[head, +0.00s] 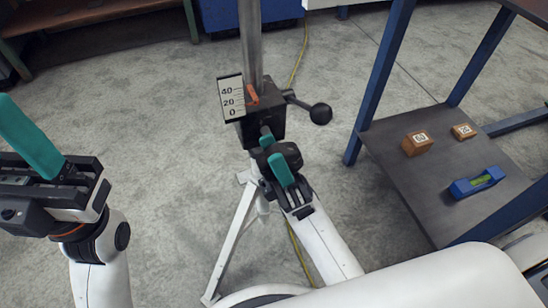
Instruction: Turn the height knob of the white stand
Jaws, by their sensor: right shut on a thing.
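The white stand (233,232) stands upright at the centre of the head view, with splayed white legs and a grey post. A black block on it carries a scale plate (231,99) marked 0, 20 and 40 and an orange pointer (252,95). The dark height knob (288,152) is on the near side of the block, partly hidden by my gripper. My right gripper (274,156) is shut on the knob, one teal finger on each side. My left gripper (32,142) is at the left edge, away from the stand. Only one of its teal fingers shows clearly.
A lever with a black ball (321,113) sticks out right of the block. A blue-framed rack (380,85) stands at right, its grey shelf holding two small wooden blocks (417,143) (464,131) and a blue level (477,183). A yellow cable (297,60) lies on the concrete floor.

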